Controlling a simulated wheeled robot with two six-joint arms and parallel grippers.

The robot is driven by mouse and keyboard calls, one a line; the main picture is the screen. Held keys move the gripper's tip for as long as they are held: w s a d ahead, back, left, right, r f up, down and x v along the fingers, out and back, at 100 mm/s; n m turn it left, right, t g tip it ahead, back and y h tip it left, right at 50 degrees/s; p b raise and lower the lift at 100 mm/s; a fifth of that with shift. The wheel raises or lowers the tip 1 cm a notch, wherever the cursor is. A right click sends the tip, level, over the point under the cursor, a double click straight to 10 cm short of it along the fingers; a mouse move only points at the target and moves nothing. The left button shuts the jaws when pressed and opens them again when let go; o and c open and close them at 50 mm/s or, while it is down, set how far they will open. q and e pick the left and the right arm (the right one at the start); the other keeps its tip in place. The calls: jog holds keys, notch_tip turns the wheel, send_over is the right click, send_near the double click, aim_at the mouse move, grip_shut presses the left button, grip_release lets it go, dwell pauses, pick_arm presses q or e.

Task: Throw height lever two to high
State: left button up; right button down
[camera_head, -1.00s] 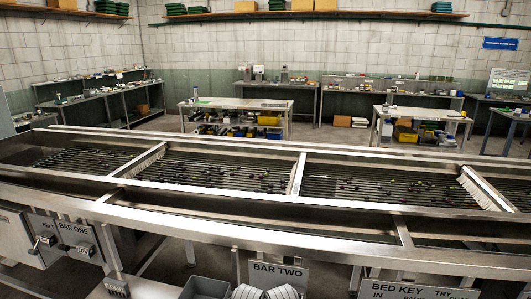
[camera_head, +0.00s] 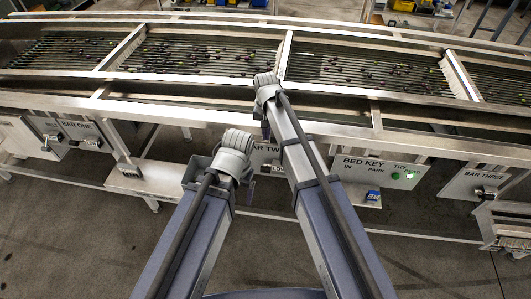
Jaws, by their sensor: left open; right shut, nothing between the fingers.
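The BAR TWO panel (camera_head: 262,152) is on the front of the long steel machine, in the middle of the head view. My arms cover much of it, and I cannot make out its height lever. A small label on it, partly hidden, seems to read LOW. My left gripper (camera_head: 232,142) is open, just left of the panel in the picture; its fingers are mostly hidden behind the wrist. My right gripper (camera_head: 265,80) is shut and empty, higher up, in front of the machine's front rail. I cannot tell whether either gripper touches anything.
The BAR ONE panel (camera_head: 82,131) is at left and the BAR THREE panel (camera_head: 475,183) at right, each with levers. The BED KEY panel (camera_head: 385,173) with green lights is right of my arms. A steel shelf (camera_head: 160,177) sits low at left. Open floor lies in front.

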jog(key=shift+w+f, duration=0.1)
jog(key=shift+f, duration=0.05)
jog(key=b, duration=1)
send_over(267, 168)
jog(key=w, duration=0.3)
jog(key=f, duration=1)
jog(key=shift+w, duration=0.2)
jog(key=s+f+b, duration=0.1)
jog(key=f+b, duration=0.1)
jog(key=shift+s+a+b, duration=0.1)
jog(key=shift+s+b, duration=0.05)
jog(key=shift+b, duration=0.15)
jog(key=shift+s+a+f+b, duration=0.15)
jog(key=shift+s+f+b, duration=0.3)
jog(key=shift+f+b, duration=0.1)
